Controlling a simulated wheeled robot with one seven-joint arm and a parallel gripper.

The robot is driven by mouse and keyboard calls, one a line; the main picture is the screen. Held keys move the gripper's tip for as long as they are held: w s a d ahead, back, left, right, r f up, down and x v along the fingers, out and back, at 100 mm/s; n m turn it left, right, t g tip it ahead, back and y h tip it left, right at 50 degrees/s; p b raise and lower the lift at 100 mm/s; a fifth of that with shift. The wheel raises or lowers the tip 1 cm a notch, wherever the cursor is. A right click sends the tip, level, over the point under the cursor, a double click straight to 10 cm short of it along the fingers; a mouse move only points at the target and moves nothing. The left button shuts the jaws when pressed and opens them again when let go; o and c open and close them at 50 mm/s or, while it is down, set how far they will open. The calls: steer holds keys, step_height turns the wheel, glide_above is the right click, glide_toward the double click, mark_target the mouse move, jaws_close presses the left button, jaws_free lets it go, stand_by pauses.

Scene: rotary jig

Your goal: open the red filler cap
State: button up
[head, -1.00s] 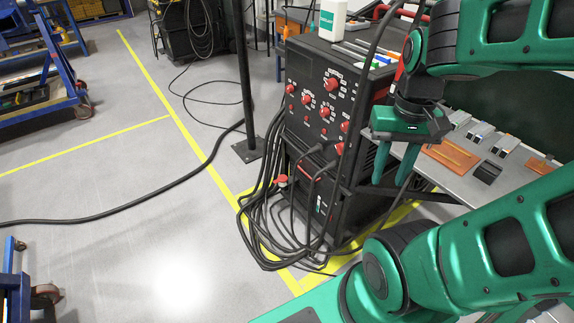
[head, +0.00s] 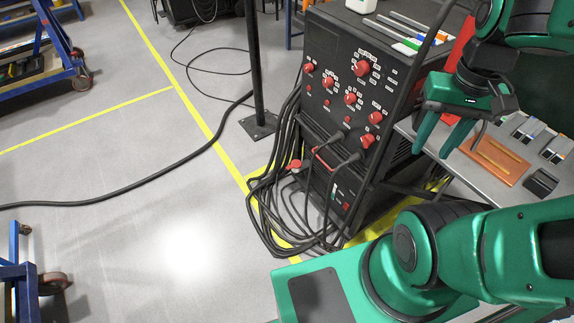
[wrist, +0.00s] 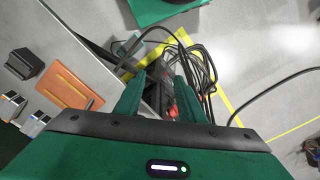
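A red round cap (head: 294,165) shows low on the front left of the black welding machine (head: 322,120), beside bundled cables. It appears to be the red filler cap. My gripper (head: 432,152) is at the machine's right side, well apart from the cap, with its two green fingers spread and pointing down. In the wrist view my gripper (wrist: 160,70) is open, with nothing held between the fingers. Some red shows between them there, but I cannot tell which part it is.
Black cables (head: 268,215) hang and coil on the floor before the machine. A black post (head: 256,75) stands to its left. A grey bench (head: 473,175) with an orange plate (head: 495,160) and small blocks is at the right. The floor at left is mostly clear.

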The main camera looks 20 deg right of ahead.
steer(key=w+a+n+t, duration=0.2)
steer(key=w+a+n, duration=0.1)
steer(key=w, duration=0.8)
steer(key=m+g, duration=0.2)
steer(key=m, duration=0.9)
glide_above(288, 168)
step_height(288, 168, down, 47)
steer(key=shift+m, duration=0.3)
step_height(288, 168, down, 11)
steer(key=shift+w+d+f, duration=0.1)
steer(key=shift+d, duration=0.05)
steer(key=shift+c, duration=0.2)
